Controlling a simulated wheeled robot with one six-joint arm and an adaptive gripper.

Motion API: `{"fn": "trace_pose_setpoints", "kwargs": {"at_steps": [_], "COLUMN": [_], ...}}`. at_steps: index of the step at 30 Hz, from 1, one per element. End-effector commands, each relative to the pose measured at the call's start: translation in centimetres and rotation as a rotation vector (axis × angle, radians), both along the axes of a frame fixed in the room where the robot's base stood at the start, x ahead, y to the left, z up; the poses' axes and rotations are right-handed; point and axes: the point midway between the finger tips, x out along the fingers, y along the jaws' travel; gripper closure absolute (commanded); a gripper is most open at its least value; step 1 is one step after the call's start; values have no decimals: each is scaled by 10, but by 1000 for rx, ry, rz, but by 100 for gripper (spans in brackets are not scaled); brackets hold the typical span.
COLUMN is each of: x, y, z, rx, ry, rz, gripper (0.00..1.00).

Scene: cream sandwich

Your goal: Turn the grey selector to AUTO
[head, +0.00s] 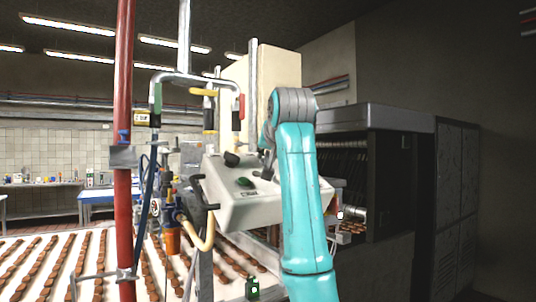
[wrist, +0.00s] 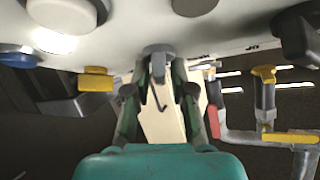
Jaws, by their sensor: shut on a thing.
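The grey selector (wrist: 157,49) sits on the cream control panel (wrist: 235,28), in the upper middle of the wrist view. My gripper (wrist: 160,68) has its two dark fingers on either side of the selector's lower end and is shut on it. In the head view the control panel (head: 226,211) is tilted, and my teal arm reaches over its right side. My gripper (head: 268,163) shows only partly there, and the selector is hidden behind the arm. The AUTO marking and the selector's exact angle cannot be read.
A black knob (head: 232,159) and a green button (head: 245,182) stand on the panel left of my gripper. A red pipe (head: 123,130), a yellow hose (head: 207,233) and metal pipes (head: 185,78) stand left of it. A dark machine housing (head: 390,190) is at right.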

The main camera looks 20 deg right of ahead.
Motion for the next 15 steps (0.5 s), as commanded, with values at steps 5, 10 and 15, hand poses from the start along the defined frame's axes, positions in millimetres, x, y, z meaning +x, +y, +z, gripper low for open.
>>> {"fn": "trace_pose_setpoints", "kwargs": {"at_steps": [5,10,15], "x": [1,1,1], "y": [0,0,1], "z": [-6,-6,-5], "rx": [1,1,1], "ry": [16,16,14], "rz": [-2,-1,0], "gripper": [100,100,64]}}
